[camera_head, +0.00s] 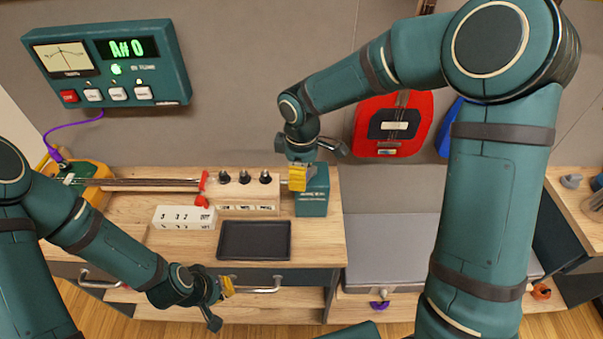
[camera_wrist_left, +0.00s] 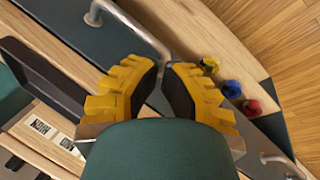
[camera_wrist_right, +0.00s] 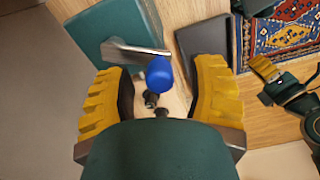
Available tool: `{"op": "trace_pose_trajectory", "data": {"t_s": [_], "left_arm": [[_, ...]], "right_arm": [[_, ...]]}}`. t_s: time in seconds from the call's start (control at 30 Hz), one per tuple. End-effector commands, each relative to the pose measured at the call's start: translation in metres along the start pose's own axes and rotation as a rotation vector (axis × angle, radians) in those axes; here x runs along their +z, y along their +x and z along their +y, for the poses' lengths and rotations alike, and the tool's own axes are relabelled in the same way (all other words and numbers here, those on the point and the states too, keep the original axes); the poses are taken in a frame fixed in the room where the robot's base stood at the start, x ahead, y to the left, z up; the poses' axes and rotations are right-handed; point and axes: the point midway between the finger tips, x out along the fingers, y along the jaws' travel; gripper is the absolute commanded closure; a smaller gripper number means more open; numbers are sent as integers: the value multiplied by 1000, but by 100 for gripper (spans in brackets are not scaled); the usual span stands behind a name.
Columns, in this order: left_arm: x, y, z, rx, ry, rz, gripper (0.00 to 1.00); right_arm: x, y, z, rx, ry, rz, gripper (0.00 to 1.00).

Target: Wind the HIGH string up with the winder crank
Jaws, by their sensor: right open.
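The winder crank shows a blue knob (camera_wrist_right: 159,74) and a metal arm (camera_wrist_right: 135,52) in the right wrist view, beside a green block (camera_head: 312,192). My right gripper (camera_head: 297,178) is open, its fingers on either side of the knob; I cannot tell whether they touch it. The wooden headstock (camera_head: 240,190) carries three black pegs; the rightmost (camera_head: 265,177) stands closest to my right gripper. The labels below them are too small to read surely. My left gripper (camera_head: 227,286) hangs in front of the bench, holding nothing visible. Its fingertips are close together with a narrow gap.
A tuner box (camera_head: 108,65) on the wall reads "A#0" or similar. A black tray (camera_head: 254,240) and a white labelled block (camera_head: 185,217) lie on the bench. Drawer handles (camera_head: 262,290) stick out near my left gripper. Red and blue cases hang at the right.

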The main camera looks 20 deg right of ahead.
Motion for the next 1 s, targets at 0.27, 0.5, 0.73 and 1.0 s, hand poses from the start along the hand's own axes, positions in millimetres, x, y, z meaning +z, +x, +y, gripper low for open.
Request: {"op": "trace_pose_trajectory", "data": {"t_s": [0.27, 0.5, 0.73, 1.0], "left_arm": [[0, 0, 0, 0, 0, -1, 100], [0, 0, 0, 0, 0, 0, 100], [0, 0, 0, 0, 0, 0, 100], [1, 3, -1, 0, 1, -2, 100]], "right_arm": [[0, 3, 0, 0, 0, 0, 45], [0, 3, 0, 0, 0, 0, 100], [0, 3, 0, 0, 5, 0, 100], [-5, 3, 2, 1, 88, -1, 100]]}}
